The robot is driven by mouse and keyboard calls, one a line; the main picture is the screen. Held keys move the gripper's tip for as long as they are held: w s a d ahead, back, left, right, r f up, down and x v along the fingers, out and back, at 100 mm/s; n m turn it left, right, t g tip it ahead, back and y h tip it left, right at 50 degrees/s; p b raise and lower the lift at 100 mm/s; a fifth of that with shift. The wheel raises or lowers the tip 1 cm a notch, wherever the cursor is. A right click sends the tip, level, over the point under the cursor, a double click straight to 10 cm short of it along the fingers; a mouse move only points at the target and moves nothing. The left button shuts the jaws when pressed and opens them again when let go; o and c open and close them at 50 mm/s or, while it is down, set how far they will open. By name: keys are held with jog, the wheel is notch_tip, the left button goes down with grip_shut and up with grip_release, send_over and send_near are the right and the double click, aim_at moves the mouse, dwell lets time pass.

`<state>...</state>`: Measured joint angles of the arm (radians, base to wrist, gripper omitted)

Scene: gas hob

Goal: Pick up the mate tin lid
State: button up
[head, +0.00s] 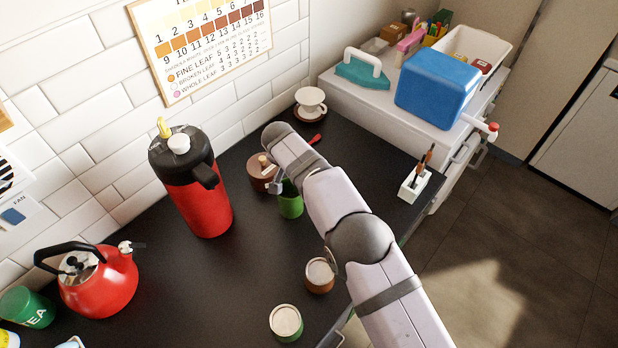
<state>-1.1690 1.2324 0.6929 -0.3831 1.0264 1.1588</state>
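No label marks a mate tin, so I cannot tell which lid is the mate tin lid. A brown round pot (258,180) with a knobbed lid (263,161) stands near the wall. A green tin (291,206) is beside it, its top hidden by my arm. A brown tin (319,284) with a pale top (320,271) and a green tin (286,333) with a pale top (286,320) stand nearer the front edge. My gripper (275,187) is mostly hidden behind my wrist, between the brown pot and the green tin. Its fingers cannot be made out.
A red airpot (197,205) stands left of my gripper; a red kettle (100,288) and a green TEA tin (28,308) are at lower left. A cup on a saucer (310,103) is behind. A white holder (414,186) stands at right. The dark counter's middle is clear.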

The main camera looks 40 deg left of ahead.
jog(key=shift+w+f, duration=0.2)
jog(key=shift+f, duration=0.4)
jog(key=c, duration=1.1)
jog(key=shift+c, duration=0.2)
jog(key=shift+r, duration=0.1)
jog(key=shift+r+n, duration=0.5)
jog(key=shift+r, duration=5.1)
jog(key=s+d+r+n+y+p, duration=0.1)
jog(key=s+n+p, duration=0.1)
jog(key=s+p, duration=0.2)
jog(key=s+d+r+n+g+y+p, duration=0.1)
jog(key=s+r+n+p, duration=0.1)
jog(key=s+p, duration=0.3)
jog(key=shift+s+d+n+p, duration=0.15)
jog(key=shift+d+n+p, duration=0.2)
jog(key=shift+n+p, duration=0.65)
